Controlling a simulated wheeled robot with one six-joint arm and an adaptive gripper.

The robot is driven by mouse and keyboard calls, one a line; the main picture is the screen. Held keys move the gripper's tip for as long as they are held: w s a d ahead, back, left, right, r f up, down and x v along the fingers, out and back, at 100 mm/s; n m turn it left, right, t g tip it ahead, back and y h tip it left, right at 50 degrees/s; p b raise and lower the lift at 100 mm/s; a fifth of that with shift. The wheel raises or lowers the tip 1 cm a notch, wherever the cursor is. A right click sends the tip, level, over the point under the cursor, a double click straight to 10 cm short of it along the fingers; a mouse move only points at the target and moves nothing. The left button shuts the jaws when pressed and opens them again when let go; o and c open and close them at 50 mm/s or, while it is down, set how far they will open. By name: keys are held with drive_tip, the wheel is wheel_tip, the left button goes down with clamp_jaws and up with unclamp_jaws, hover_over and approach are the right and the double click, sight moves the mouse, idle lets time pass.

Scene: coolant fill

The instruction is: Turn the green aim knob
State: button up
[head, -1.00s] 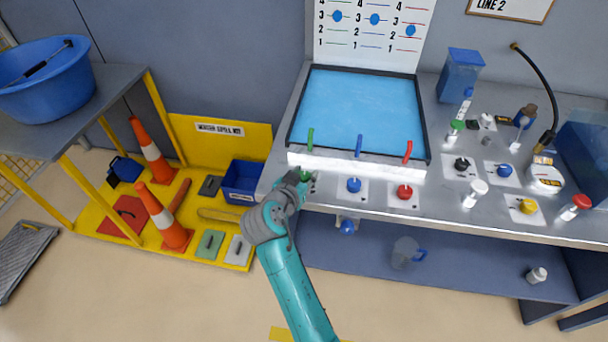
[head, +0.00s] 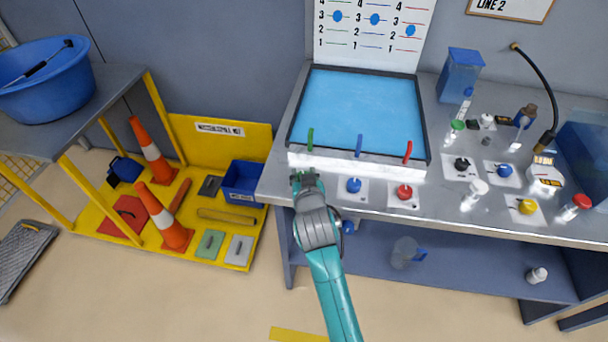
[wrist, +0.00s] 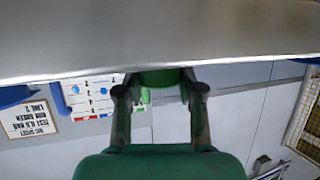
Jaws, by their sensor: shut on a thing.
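The green aim knob (wrist: 158,78) shows in the wrist view between my two fingertips, with its upper part cut off by a pale surface. My gripper (wrist: 158,92) is shut on it, one finger on each side. In the head view my gripper (head: 305,179) is at the bench's front left, below the green nozzle (head: 310,139), and mostly hides the knob. The green nozzle stands upright at the front edge of the blue tray (head: 290,141).
A blue knob (head: 354,185) and a red knob (head: 404,191) sit to the right of my gripper. A blue nozzle (head: 359,146) and a red nozzle (head: 407,152) stand on the tray's front edge. A scale board (head: 375,45) stands behind.

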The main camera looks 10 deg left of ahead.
idle(0.3)
drive_tip(key=shift+f, duration=0.1)
drive_tip(key=o, duration=1.2)
drive_tip(key=shift+c, duration=0.2)
drive_tip(key=v, duration=1.2)
drive_tip(key=shift+d, duration=0.2)
drive_tip(key=shift+w, duration=0.1)
